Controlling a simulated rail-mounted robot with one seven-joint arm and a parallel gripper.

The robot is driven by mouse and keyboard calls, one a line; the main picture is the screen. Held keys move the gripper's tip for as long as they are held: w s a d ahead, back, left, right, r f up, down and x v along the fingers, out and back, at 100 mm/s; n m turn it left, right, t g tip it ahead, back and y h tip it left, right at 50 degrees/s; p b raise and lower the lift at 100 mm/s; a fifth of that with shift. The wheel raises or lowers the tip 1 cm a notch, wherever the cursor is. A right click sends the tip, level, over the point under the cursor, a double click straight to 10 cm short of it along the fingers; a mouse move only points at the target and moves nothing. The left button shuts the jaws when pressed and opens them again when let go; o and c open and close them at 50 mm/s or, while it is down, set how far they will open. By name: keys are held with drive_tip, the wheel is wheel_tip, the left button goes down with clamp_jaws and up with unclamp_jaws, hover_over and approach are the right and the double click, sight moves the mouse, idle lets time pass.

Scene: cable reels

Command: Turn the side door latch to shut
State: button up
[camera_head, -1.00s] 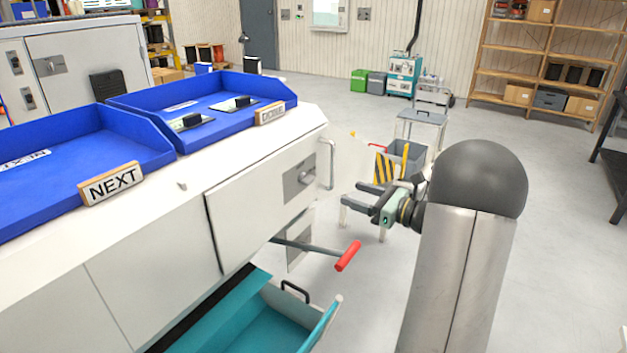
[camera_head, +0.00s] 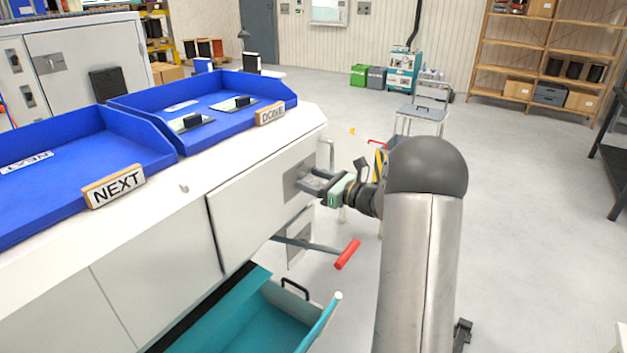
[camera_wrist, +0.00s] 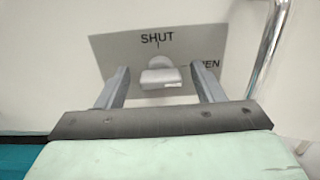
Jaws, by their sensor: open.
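The side door (camera_head: 245,215) is a pale panel on the right end of the white cabinet, with a grey latch plate (camera_head: 291,178). In the wrist view the latch plate (camera_wrist: 118,55) reads SHUT at the top, and a partly covered word ending in EN at the right. The latch knob (camera_wrist: 158,76) is in the middle, its grip lying crosswise with a pale mark near its right end. My gripper (camera_wrist: 160,70) is open, with one finger to each side of the knob. No clear contact shows. In the head view my gripper (camera_head: 308,182) covers the knob.
A vertical bar handle (camera_wrist: 270,48) stands close right of the plate. Below the door are a red-ended lever (camera_head: 347,254) and an open teal drawer (camera_head: 260,325). Blue trays (camera_head: 215,108) sit on the cabinet top. The floor to the right is mostly clear.

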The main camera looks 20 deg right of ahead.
drive_tip(key=c, duration=1)
drive_tip(key=shift+o, duration=0.2)
drive_tip(key=shift+f+b, duration=0.1)
drive_tip(key=shift+b, duration=0.5)
drive_tip(key=n+b, duration=0.9)
drive_tip(key=b, duration=0.5)
drive_tip(key=n+b, duration=0.9)
drive_tip(key=b, duration=0.5)
drive_tip(key=shift+s+a+f, duration=0.1)
drive_tip(key=shift+a+f, duration=0.05)
drive_tip(key=shift+a, duration=0.05)
drive_tip(key=shift+b, duration=0.3)
